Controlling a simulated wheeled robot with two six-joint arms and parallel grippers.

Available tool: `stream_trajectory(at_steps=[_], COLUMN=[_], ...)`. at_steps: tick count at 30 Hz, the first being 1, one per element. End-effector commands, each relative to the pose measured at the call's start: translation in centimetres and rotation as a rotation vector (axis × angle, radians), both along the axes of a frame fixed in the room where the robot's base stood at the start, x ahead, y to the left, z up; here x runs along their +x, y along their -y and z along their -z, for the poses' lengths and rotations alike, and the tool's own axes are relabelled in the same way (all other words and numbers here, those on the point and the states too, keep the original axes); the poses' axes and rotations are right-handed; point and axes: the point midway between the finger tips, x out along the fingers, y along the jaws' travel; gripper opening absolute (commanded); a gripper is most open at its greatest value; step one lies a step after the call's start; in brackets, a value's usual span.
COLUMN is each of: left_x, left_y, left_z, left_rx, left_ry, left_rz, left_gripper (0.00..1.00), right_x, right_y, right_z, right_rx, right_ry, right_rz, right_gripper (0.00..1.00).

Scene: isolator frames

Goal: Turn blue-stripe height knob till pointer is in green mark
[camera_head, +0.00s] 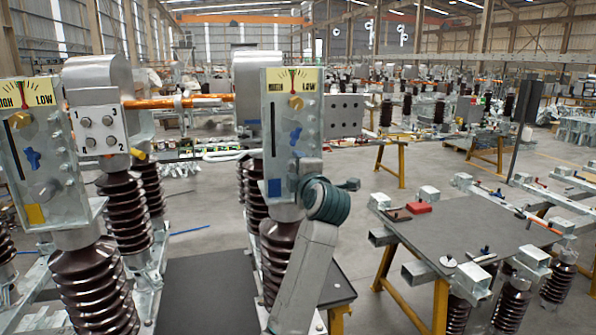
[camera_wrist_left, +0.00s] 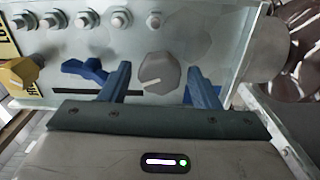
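The box with the blue stripe (camera_head: 275,187) stands at the centre of the head view. Its dial (camera_head: 292,80) has a red pointer near the middle top; whether it lies in the green mark is too small to tell. A yellow knob (camera_head: 296,103) and blue handle (camera_head: 295,137) sit below; both also show in the wrist view. My left gripper (camera_head: 308,170) is at the lower front of this box. In the wrist view my left gripper (camera_wrist_left: 160,85) is open, fingers on either side of a grey knob (camera_wrist_left: 160,72) with a white line, gaps visible. My right gripper is out of view.
A second box with a yellow stripe (camera_head: 35,214) and HIGH/LOW dial stands at the left. Brown ribbed insulators (camera_head: 90,285) support the boxes. A grey table (camera_head: 470,230) with tools stands right. Several bolts (camera_wrist_left: 85,18) line the box edge near my gripper.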

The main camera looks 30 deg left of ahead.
Motion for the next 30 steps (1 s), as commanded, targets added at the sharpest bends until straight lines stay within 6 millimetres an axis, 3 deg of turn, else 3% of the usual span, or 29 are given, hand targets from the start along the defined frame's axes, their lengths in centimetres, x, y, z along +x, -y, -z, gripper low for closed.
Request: stream_trajectory(at_steps=[11,21,30], left_x=[-0.2,-4.0,-6.5], left_y=[0.4,4.9,7.8], left_z=[0.2,0.6,0.3], left_rx=[-0.002,-0.006,-0.002], left_ry=[0.002,0.004,0.001], left_rz=[0.001,0.004,0.002], left_gripper=[0.61,0.61,0.61], right_x=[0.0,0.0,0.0], right_y=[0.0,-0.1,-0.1], right_z=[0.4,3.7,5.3], right_rx=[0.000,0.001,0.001], right_ry=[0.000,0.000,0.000], right_rz=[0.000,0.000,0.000], right_gripper=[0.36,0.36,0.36])
